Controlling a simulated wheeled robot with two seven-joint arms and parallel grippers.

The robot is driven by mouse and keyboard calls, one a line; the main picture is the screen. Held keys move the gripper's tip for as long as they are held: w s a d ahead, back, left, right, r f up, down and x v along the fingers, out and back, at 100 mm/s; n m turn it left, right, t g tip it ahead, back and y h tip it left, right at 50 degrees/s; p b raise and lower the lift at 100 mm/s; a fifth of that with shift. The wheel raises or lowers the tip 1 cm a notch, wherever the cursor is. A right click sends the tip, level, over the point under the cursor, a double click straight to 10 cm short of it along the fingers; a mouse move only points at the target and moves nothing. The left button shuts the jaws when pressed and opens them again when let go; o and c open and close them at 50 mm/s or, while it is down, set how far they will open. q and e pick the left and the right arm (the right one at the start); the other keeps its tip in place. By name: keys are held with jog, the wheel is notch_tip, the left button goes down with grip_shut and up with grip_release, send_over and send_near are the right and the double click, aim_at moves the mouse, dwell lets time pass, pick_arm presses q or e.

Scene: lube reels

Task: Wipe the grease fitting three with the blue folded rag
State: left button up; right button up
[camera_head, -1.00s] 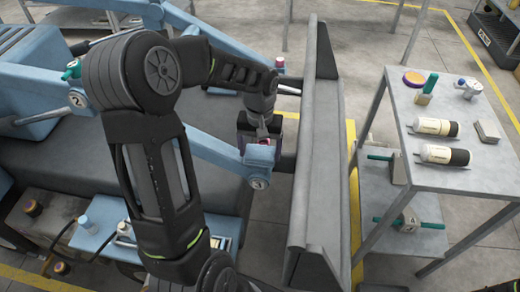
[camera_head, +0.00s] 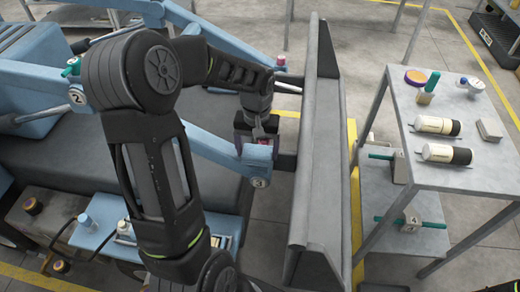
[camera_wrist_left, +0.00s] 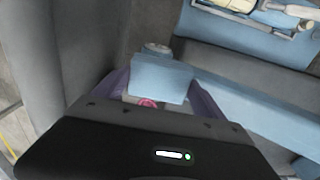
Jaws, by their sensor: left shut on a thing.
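Grease fitting three is on the light-blue end block (camera_head: 258,154) marked 3, where the blue arm ends; it also shows in the left wrist view (camera_wrist_left: 163,76). My left gripper (camera_head: 257,137) points down at this block, close over it. In the left wrist view its purple-tinted fingers (camera_wrist_left: 155,97) lie on both sides of a small pink cap-like piece (camera_wrist_left: 147,103). It is shut on that piece, right by the block. The fitting itself is hidden by the gripper. I cannot make out the blue folded rag for sure.
A grey beam (camera_head: 314,150) stands just right of the block. A grey table (camera_head: 470,185) at the right holds bottles and small parts. A blue tray (camera_head: 92,240) with a bottle lies lower left. Another blue arm has a pink-capped fitting (camera_head: 281,65) farther back.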

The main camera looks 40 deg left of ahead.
pick_arm(q)
jog(key=shift+d, duration=0.1)
dwell(0.4)
jog(key=shift+w+d+f, duration=0.1)
jog(key=shift+w+d, duration=0.45)
jog(key=shift+d, duration=0.35)
jog(key=shift+s+a, duration=0.3)
jog(key=shift+a, duration=0.25)
jog(key=shift+s+a, duration=0.3)
jog(key=shift+a, duration=0.2)
jog(key=shift+w+d+b, duration=0.15)
jog(key=shift+w+d, duration=0.15)
jog(key=shift+d, duration=0.25)
jog(key=shift+w+d+b, duration=0.15)
jog(key=shift+w+d, duration=0.15)
jog(key=shift+d, duration=0.25)
jog(key=shift+s+a, duration=0.1)
jog(key=shift+a, duration=0.05)
